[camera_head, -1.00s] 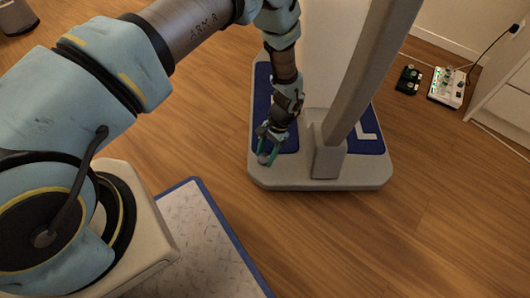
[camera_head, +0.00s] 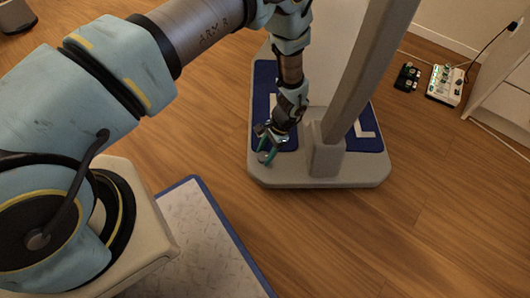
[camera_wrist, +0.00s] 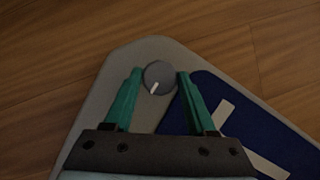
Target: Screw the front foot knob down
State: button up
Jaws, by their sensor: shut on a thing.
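The front foot knob (camera_wrist: 159,77) is a round dark grey disc with a white mark on its top. It sits at the near left corner of the grey base plate (camera_head: 330,178) of a stand. My gripper (camera_head: 267,157) is down over that corner, with its teal fingers on either side of the knob. In the wrist view the gripper (camera_wrist: 158,80) is shut on the knob, with the white mark pointing toward the lower left. In the head view the knob is small and partly hidden by the fingers.
A blue pad (camera_head: 264,95) lies beside the knob, and another blue pad (camera_head: 367,135) is right of the slanted grey post (camera_head: 365,75). A power strip (camera_head: 446,85) and a small black box (camera_head: 407,76) lie on the floor at right.

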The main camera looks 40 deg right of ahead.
jog(key=o, duration=1.4)
jog(key=shift+r, duration=0.1)
jog(key=p+v, duration=0.2)
jog(key=v, duration=0.8)
jog(key=shift+r+p, duration=0.25)
jog(key=shift+p, duration=0.15)
jog(key=shift+w, duration=0.1)
